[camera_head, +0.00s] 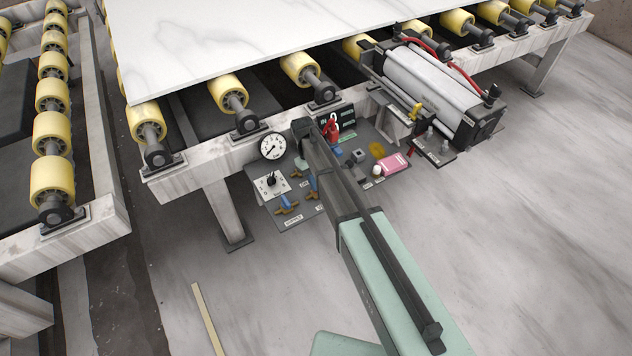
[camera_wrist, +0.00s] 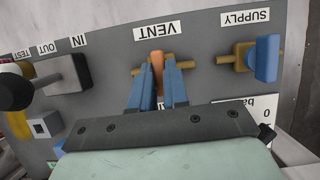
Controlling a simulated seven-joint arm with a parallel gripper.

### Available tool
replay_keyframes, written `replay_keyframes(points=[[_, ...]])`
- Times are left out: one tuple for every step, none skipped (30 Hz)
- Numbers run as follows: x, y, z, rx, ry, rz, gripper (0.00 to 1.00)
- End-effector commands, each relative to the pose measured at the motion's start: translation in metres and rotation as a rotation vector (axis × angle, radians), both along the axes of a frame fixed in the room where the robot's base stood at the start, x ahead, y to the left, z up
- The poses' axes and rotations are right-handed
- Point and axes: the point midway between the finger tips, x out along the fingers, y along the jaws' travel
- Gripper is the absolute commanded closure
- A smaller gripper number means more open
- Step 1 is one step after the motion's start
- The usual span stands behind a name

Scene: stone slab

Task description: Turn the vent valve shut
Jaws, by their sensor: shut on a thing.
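The vent valve, with an orange lever (camera_wrist: 157,66) and brass pipe stubs, sits under the upside-down VENT label in the wrist view. The lever points along the view's up-down direction, across the pipe stubs. My gripper (camera_wrist: 159,80) is shut on this lever, one blue finger on each side. In the head view my gripper (camera_head: 303,132) and arm reach over the grey panel (camera_head: 262,190), and the grasp itself is hard to make out there. The fingers cover part of the valve body.
The supply valve (camera_wrist: 266,56), with a blue handle, is beside the vent valve. A grey IN/OUT block (camera_wrist: 69,77) is on its other side. A round gauge (camera_head: 272,146), a dial plate (camera_head: 270,184) and a red part (camera_head: 330,130) crowd the panel. A white slab (camera_head: 220,35) lies on yellow rollers above.

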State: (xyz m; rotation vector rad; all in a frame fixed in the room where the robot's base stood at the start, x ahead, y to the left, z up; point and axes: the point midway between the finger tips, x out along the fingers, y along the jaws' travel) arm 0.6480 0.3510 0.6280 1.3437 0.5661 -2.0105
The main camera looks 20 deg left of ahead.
Motion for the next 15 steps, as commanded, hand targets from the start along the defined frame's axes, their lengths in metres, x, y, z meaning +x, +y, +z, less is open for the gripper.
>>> replay_keyframes(points=[[-0.0001, -0.0003, -0.0004, 0.000, 0.000, 0.004, 1.00], [-0.0001, -0.0003, -0.0004, 0.000, 0.000, 0.004, 1.00], [-0.0001, -0.0003, -0.0004, 0.000, 0.000, 0.004, 1.00], [-0.0001, -0.0003, -0.0004, 0.000, 0.000, 0.005, 1.00], [-0.0001, -0.0003, -0.0004, 0.000, 0.000, 0.005, 1.00], [0.0000, -0.0003, -0.0005, 0.000, 0.000, 0.004, 1.00], [0.0000, -0.0003, -0.0005, 0.000, 0.000, 0.004, 1.00], [0.0000, -0.0003, -0.0005, 0.000, 0.000, 0.004, 1.00], [0.0000, -0.0003, -0.0005, 0.000, 0.000, 0.005, 1.00], [0.0000, -0.0003, -0.0005, 0.000, 0.000, 0.004, 1.00], [0.0000, -0.0003, -0.0005, 0.000, 0.000, 0.004, 0.83], [-0.0001, -0.0003, -0.0004, 0.000, 0.000, 0.004, 0.79], [-0.0001, -0.0003, -0.0004, 0.000, 0.000, 0.004, 0.77], [-0.0001, -0.0002, -0.0003, 0.000, 0.000, 0.004, 0.74], [-0.0001, -0.0002, -0.0003, 0.000, 0.000, 0.003, 0.70]])
